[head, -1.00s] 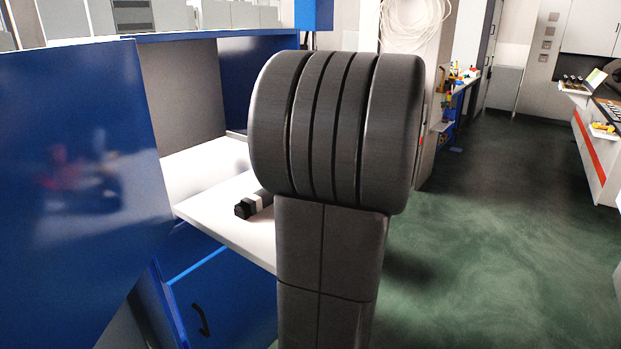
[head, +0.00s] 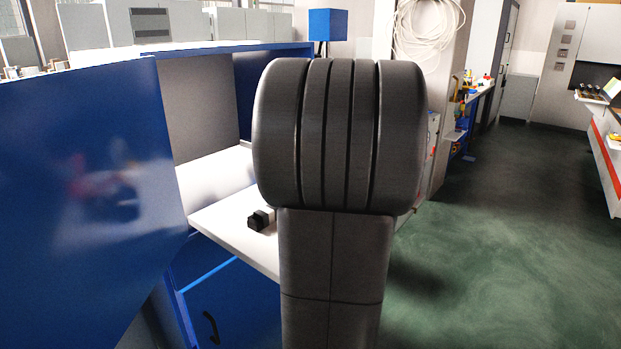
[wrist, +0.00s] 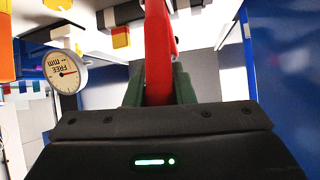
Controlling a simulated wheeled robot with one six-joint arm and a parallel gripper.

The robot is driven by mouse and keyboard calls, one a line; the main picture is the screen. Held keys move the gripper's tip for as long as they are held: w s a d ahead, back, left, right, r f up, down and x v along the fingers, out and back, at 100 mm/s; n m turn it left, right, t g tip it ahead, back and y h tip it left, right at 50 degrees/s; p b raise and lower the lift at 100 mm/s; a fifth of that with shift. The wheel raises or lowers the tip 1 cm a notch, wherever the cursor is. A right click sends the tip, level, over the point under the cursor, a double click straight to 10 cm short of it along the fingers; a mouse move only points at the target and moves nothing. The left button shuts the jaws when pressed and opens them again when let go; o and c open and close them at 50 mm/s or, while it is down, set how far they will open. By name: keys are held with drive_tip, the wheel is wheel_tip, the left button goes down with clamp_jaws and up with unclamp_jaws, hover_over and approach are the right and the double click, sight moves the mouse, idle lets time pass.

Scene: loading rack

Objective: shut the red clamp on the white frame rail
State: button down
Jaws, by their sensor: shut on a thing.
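In the wrist view, my gripper (wrist: 160,88) is shut on a red lever-like part (wrist: 159,45), which I take to be the red clamp's handle. The dark green fingers stand on either side of it. The red part runs up and out of the top of the picture, so the rest of the clamp is hidden. Black and white pieces (wrist: 120,13) show at the top beside it. I cannot tell which of them is the white frame rail. In the head view my own arm hides the gripper and the clamp.
In the wrist view, a round dial (wrist: 66,72) marked FREE mm is at left, an orange-yellow block (wrist: 120,38) above, a blue panel (wrist: 285,60) at right. In the head view, a white shelf (head: 222,224) holds a black-ended part (head: 261,219); a large blue panel (head: 80,190) stands left. Green floor is clear at right.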

drive_tip(key=c, duration=1.2)
unclamp_jaws()
drive_tip(key=shift+c, duration=0.2)
drive_tip(key=b+v, duration=0.3)
drive_tip(key=v, duration=1.1)
